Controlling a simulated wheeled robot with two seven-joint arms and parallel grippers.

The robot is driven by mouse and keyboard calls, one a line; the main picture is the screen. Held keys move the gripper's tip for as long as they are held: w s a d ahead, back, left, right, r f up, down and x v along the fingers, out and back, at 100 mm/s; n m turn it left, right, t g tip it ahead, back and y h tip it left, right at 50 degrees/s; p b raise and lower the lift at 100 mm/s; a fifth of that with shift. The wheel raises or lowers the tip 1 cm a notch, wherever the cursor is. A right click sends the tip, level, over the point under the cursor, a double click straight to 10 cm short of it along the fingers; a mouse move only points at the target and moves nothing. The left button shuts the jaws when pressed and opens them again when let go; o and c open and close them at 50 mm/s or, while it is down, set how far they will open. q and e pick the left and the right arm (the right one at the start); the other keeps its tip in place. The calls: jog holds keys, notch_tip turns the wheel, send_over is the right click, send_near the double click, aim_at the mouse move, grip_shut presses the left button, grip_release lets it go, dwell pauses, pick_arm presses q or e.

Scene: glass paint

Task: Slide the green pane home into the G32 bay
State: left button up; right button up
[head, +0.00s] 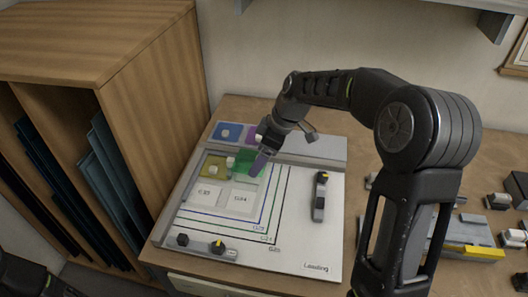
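The green pane (241,157) lies near the top of the white board, right of an olive pane (210,161) with a white knob. My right gripper (264,152) is over the green pane's right side and hides part of it. Whether the gripper touches the pane, and how far its fingers are apart, is not clear. Two pale labelled cards (208,196) and (242,201) lie below the panes; their print is too small to read surely, so I cannot pick out the G32 bay.
A blue pane (221,129) and a purple pane lie behind the green one. Dark clamp-like pieces stand on the board's right (320,196) and front left (208,245). A wooden rack (150,100) stands close on the left. Blocks and a yellow-edged tray (470,252) lie right.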

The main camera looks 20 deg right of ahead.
aim_at(260, 179)
jog(key=shift+n, duration=0.3)
jog(key=shift+f, duration=0.1)
jog(key=shift+f+b, duration=1.05)
jog(key=shift+f, duration=0.85)
jog(key=shift+f+b, duration=0.85)
jog(key=shift+f+b, duration=0.1)
jog(key=shift+b, duration=0.2)
jog(key=shift+w+a, duration=0.65)
dwell(1.2)
jog(key=o, duration=1.3)
jog(key=shift+c, duration=0.2)
jog(key=shift+o, duration=0.4)
jog(key=shift+d+r, duration=0.1)
jog(key=shift+r, duration=0.1)
